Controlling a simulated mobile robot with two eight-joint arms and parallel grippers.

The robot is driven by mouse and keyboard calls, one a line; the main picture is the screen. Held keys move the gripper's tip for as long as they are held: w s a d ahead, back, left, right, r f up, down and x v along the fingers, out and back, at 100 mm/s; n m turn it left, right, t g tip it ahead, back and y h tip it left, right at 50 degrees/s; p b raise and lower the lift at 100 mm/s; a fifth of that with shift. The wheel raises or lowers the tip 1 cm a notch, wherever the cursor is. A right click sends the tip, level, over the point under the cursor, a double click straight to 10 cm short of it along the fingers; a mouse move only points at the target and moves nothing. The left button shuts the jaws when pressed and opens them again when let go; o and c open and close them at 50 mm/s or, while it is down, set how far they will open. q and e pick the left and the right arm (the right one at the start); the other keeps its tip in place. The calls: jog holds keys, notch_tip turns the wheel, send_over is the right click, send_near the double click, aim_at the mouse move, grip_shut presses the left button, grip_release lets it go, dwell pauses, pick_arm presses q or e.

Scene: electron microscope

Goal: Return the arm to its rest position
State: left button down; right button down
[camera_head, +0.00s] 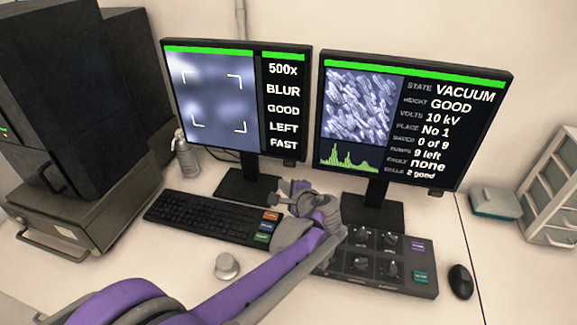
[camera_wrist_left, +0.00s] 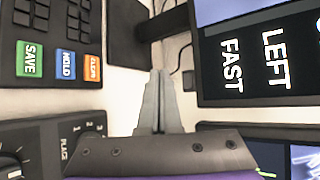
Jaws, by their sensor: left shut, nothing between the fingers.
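My left arm comes in from the lower left, purple and grey, and reaches across the desk. My left gripper (camera_head: 288,190) is over the gap between the keyboard (camera_head: 200,217) and the control panel (camera_head: 385,262), in front of the two monitors. In the left wrist view its fingers (camera_wrist_left: 160,100) are together, with nothing between them. They point toward the left monitor's stand (camera_wrist_left: 165,22). The arm hides part of the control panel's left side. My right gripper is not in view.
The left monitor (camera_head: 210,98) reads BLUR; the right monitor (camera_head: 356,105) reads VACUUM. A round knob (camera_head: 227,266) sits in front of the keyboard. A mouse (camera_head: 460,281) lies at right, a bottle (camera_head: 186,156) behind the keyboard. A dark instrument (camera_head: 75,100) stands at left.

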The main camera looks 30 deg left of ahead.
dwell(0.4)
